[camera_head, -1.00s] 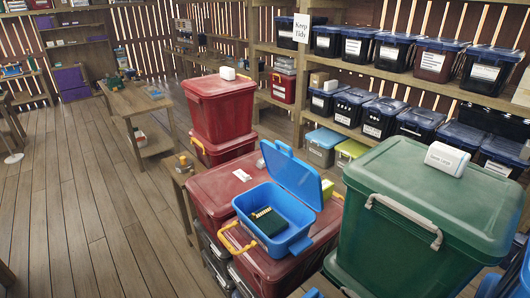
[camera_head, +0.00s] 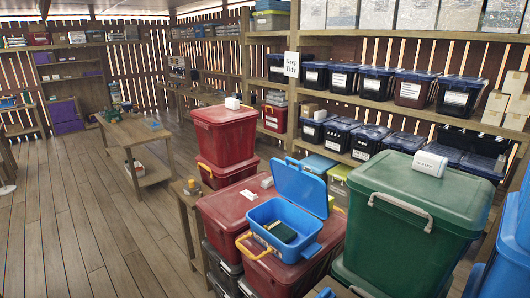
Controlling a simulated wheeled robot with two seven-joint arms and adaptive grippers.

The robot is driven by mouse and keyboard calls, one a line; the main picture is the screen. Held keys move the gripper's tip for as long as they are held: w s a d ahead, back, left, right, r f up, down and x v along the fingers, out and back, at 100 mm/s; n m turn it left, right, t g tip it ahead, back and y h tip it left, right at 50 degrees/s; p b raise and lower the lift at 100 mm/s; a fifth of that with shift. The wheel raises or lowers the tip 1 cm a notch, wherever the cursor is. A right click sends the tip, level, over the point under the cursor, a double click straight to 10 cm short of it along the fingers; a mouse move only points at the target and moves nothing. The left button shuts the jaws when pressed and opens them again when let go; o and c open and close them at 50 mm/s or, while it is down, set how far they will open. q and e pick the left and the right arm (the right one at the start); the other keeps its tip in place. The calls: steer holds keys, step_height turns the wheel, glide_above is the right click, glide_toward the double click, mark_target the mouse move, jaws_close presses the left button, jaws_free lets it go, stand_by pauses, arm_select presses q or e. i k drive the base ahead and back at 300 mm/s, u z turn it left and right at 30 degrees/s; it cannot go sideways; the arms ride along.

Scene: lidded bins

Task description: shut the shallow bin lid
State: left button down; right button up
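The shallow blue bin (camera_head: 284,249) sits on top of a large red bin in the lower middle of the view. Its blue lid (camera_head: 300,187) stands open, raised at the back and leaning slightly away. A dark green object (camera_head: 281,232) lies inside the bin. Neither of my grippers is in view.
A large green lidded bin (camera_head: 410,207) stands close on the right, with a white labelled object (camera_head: 430,163) on top. Stacked red bins (camera_head: 224,137) stand behind left. Shelves of dark bins (camera_head: 411,90) line the back. Wooden floor (camera_head: 75,230) is free on the left.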

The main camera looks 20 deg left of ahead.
mark_target(304, 190)
steer(key=u, duration=0.8)
steer(key=i, duration=1.4)
steer(key=z, duration=0.15)
